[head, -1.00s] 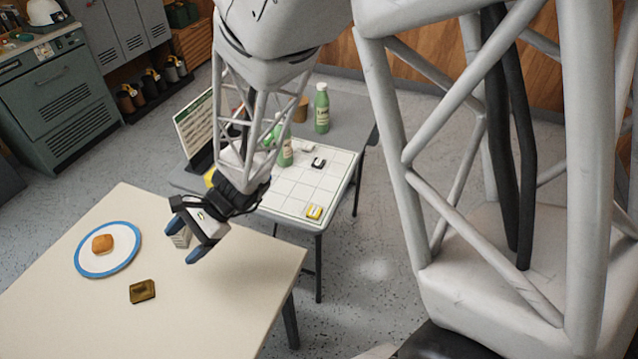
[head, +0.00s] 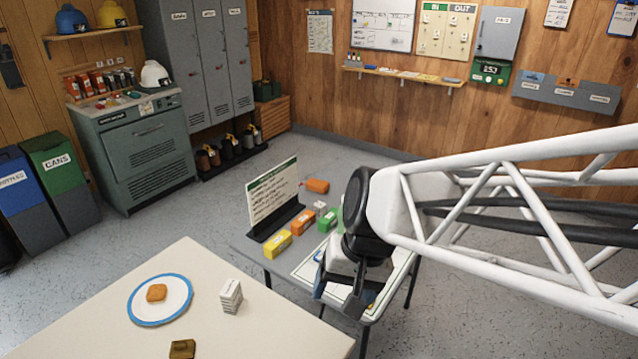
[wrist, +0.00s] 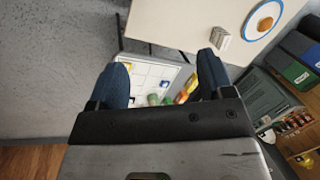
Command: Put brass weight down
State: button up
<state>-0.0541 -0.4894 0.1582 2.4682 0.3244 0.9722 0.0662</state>
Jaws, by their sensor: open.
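A small brass-coloured block (head: 182,348) lies on the cream table at the bottom of the head view; I cannot tell for sure that it is the brass weight. My gripper (head: 338,298) is right of that table, in front of the white gridded board, with its blue fingers apart. In the wrist view my gripper (wrist: 163,62) is open with nothing held between its fingers. In the head view my arm hides much of the board.
The cream table (head: 120,270) holds a blue-rimmed plate (head: 131,302) with a bread-like piece and a pale ridged block (head: 231,296). Beyond my gripper, the grey table carries a sign (head: 272,196), a yellow box (head: 277,244) and an orange box (head: 303,222).

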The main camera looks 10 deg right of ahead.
jog(key=s+d+r+n+t+h, duration=0.2)
jog(key=s+d+r+h, duration=0.1)
jog(key=d, duration=0.4)
jog(key=shift+s+r, duration=0.6)
jog(key=shift+r, duration=0.25)
dwell(0.4)
